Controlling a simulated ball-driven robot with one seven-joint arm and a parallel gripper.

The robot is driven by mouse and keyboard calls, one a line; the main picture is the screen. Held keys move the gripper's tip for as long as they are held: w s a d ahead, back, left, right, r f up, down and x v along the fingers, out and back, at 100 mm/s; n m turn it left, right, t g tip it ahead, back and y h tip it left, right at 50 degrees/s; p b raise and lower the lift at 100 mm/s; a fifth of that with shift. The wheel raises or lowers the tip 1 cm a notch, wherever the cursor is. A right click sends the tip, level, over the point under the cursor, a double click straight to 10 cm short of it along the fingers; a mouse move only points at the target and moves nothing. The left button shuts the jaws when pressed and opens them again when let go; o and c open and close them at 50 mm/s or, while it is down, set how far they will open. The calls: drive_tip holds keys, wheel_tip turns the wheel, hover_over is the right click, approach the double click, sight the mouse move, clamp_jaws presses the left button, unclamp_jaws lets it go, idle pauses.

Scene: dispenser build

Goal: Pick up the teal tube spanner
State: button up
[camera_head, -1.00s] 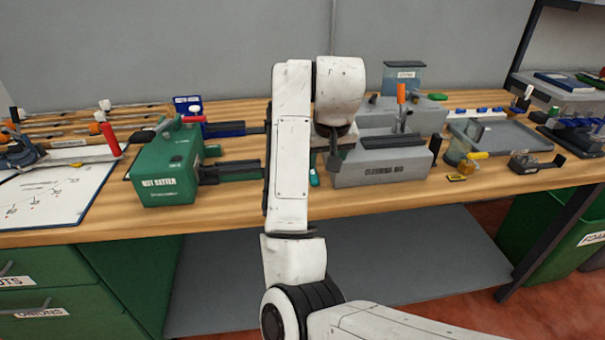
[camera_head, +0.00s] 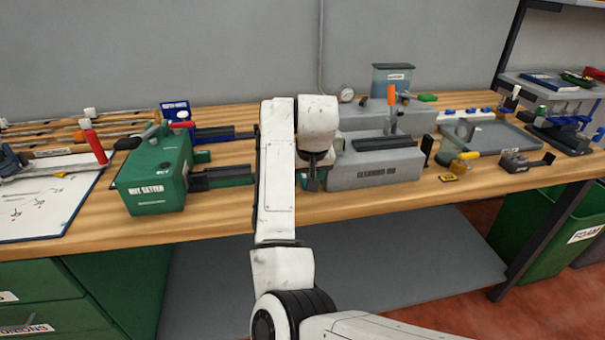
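I cannot make out the teal tube spanner now; my arm covers part of the bench front where a small teal piece showed earlier. My gripper (camera_head: 312,180) points down just above or at the bench, between the green nut setter (camera_head: 155,172) and the grey cleaning machine (camera_head: 376,162). Its dark fingers are small and seen edge-on, so their opening and anything between them cannot be told.
The wooden bench (camera_head: 230,212) has a bare front strip. A whiteboard sheet (camera_head: 40,212) lies at the left. A grey tray (camera_head: 490,137), a clear jar with a yellow handle (camera_head: 455,145) and a small black fixture (camera_head: 525,161) stand at the right.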

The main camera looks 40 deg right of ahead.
drive_tip(key=shift+w+d+f, duration=0.1)
drive_tip(key=shift+w+f, duration=0.05)
drive_tip(key=shift+f, duration=0.35)
clamp_jaws()
idle(1.1)
